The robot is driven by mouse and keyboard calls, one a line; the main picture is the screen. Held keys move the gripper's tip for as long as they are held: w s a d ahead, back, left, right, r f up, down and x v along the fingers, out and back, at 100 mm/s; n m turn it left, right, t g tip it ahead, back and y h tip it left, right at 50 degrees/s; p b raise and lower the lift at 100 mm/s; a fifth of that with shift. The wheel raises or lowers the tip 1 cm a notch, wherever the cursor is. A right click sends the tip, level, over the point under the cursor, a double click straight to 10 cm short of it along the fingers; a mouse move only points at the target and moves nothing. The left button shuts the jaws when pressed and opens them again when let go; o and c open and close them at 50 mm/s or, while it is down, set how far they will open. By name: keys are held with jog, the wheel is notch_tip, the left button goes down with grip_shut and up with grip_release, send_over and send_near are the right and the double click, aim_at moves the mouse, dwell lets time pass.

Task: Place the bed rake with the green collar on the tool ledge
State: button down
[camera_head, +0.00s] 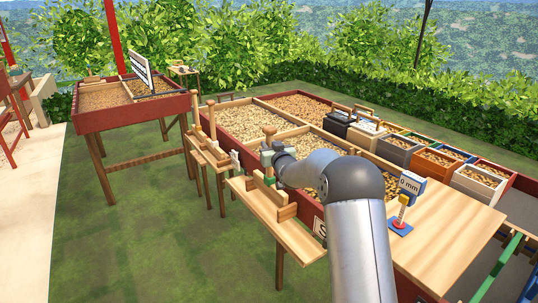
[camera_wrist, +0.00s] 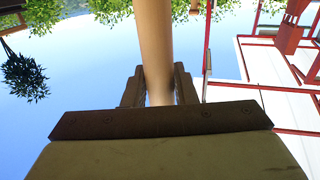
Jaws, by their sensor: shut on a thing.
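My gripper (camera_head: 268,156) is shut around an upright wooden handle, which also runs between the fingers (camera_wrist: 160,88) in the wrist view. This handle belongs to the bed rake with the green collar (camera_head: 270,180); its round knob (camera_head: 270,130) shows above the gripper and a green band shows just below. The rake's lower end is over the pale wooden tool ledge (camera_head: 290,234), among its small upright blocks. I cannot tell whether the rake touches the ledge. My arm hides part of the area on the right.
A second narrow ledge (camera_head: 208,152) with upright wooden tools stands to the left. Behind are drying beds of beans (camera_head: 243,122). A gauge reading "0 mm" (camera_head: 411,184) stands on a wooden board (camera_head: 450,225) at right. Bins (camera_head: 397,149) line the bed's far right.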

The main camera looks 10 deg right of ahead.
jog(key=shift+w+f, duration=0.25)
jog(key=shift+f, duration=0.75)
jog(key=shift+w+f, duration=0.2)
jog(key=shift+f, duration=0.8)
jog(key=shift+f, duration=0.2)
jog(key=c, duration=1.2)
grip_release()
jog(key=shift+o, duration=0.2)
